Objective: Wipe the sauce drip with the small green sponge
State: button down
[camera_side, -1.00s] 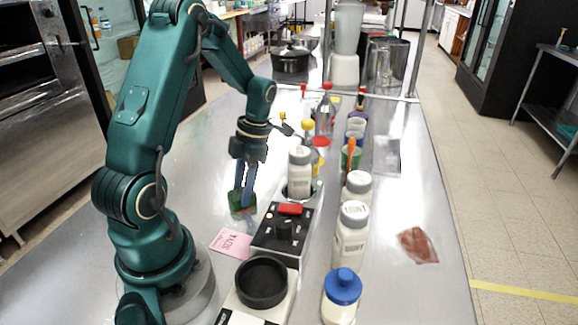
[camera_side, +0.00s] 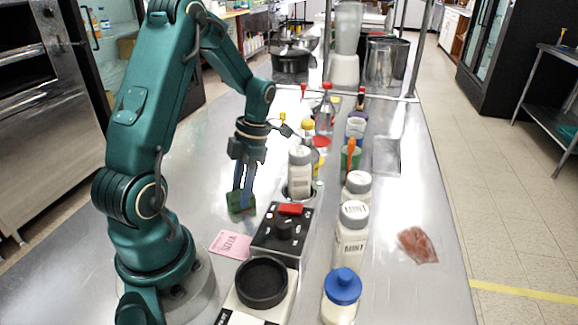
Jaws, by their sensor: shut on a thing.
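My gripper (camera_side: 242,188) points down over the steel counter, left of the row of bottles. It is shut on the small green sponge (camera_side: 240,204), which hangs at its fingertips. The sponge is close to the counter; I cannot tell whether it touches. A flat reddish-brown patch (camera_side: 417,246), which may be the sauce drip, lies on the right side of the counter, well away from the sponge. The counter right under the sponge is hidden.
A black control box (camera_side: 283,232) and a pink note (camera_side: 231,244) are near the sponge. A white device with a black round top (camera_side: 262,283) stands in front. White bottles (camera_side: 351,235), a blue-capped jar (camera_side: 341,293) and several other containers stand between the gripper and the patch.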

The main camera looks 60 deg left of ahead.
jog(key=shift+w+a+f, duration=0.15)
jog(key=shift+w+a, duration=0.2)
jog(key=shift+w, duration=0.05)
jog(key=shift+w+a, duration=0.8)
notch_tip(320, 180, up, 8)
